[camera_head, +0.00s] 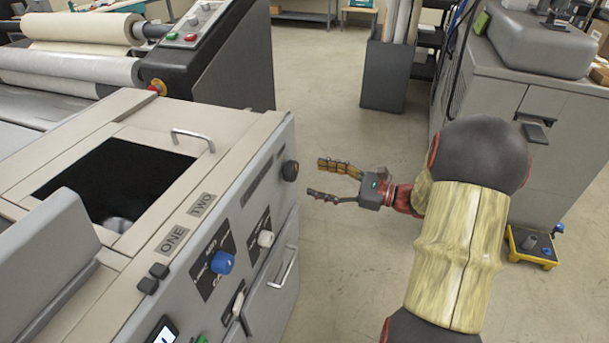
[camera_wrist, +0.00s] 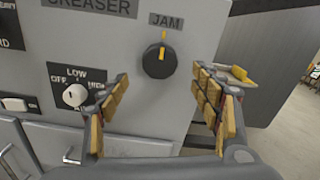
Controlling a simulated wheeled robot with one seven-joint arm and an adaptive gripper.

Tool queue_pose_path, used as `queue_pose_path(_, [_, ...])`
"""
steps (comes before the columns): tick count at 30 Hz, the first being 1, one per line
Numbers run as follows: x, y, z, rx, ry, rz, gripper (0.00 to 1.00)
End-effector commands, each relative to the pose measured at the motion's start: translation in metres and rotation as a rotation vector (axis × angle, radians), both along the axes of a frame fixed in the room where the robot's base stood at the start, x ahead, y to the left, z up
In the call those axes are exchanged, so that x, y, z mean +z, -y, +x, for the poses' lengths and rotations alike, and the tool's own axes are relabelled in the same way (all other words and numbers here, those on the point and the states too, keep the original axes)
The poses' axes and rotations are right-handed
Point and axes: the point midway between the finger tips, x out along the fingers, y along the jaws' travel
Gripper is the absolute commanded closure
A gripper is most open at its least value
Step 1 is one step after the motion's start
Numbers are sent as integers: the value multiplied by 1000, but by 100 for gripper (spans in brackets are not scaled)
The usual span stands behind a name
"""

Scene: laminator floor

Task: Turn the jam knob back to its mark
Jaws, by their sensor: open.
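The jam knob (camera_wrist: 160,61) is a round black knob with a yellow pointer line, under a JAM label (camera_wrist: 167,22) in the wrist view. A short yellow mark shows just above it, and the pointer looks close to upright. In the head view the knob (camera_head: 290,170) sits at the far upper end of the grey machine's front panel. My gripper (camera_head: 326,179) is open and empty in front of the panel, apart from the knob. In the wrist view its two padded fingers (camera_wrist: 163,108) stand left and right below the knob.
A white LOW/OFF/HIGH knob (camera_wrist: 75,95) is left of my fingers; it also shows in the head view (camera_head: 265,238). A blue knob (camera_head: 222,262) and a drawer handle (camera_head: 284,267) are on the same front. The floor (camera_head: 345,135) beyond my gripper is clear.

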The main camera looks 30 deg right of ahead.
Motion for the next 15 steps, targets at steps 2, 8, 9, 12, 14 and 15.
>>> queue_pose_path(2, [0, 11, -12, -4, 0, 0, 36])
queue_pose_path(8, [-1, 26, -33, -1, -1, 0, 36])
queue_pose_path(9, [0, 28, -35, -2, 0, 0, 36])
queue_pose_path(12, [0, 30, -39, 0, 0, 0, 36])
queue_pose_path(14, [0, 31, -39, 1, -1, 1, 36])
queue_pose_path(15, [0, 31, -39, 1, 0, 0, 36])
